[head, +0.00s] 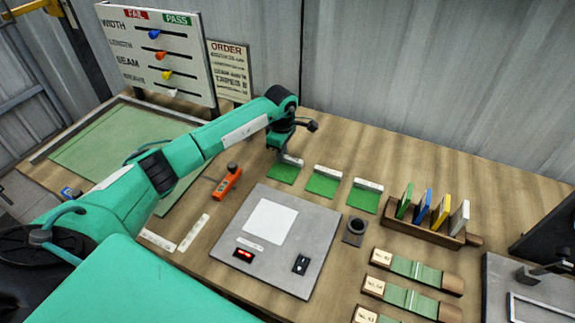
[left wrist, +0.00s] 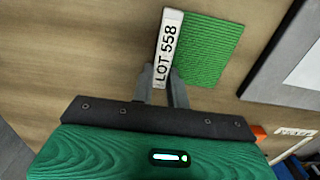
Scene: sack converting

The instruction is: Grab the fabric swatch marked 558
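The fabric swatch marked 558 is a green square with a white tag reading LOT 558, seen in the left wrist view (left wrist: 212,50). In the head view it is the leftmost swatch (head: 283,174) of a row of three, flat on the table. My left gripper (head: 288,158) is down at its tag. In the left wrist view my left gripper's fingers (left wrist: 161,72) sit close against both sides of the tag's near end, with no clear gap. The finger tips partly hide the tag's edges. My right gripper is not in view.
Two other tagged green swatches (head: 322,184) (head: 364,199) lie to the right. A grey plate with a white square (head: 310,235), an orange tool (head: 227,182) and a wooden rack of coloured cards (head: 432,232) are nearby. The table behind the swatches is clear.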

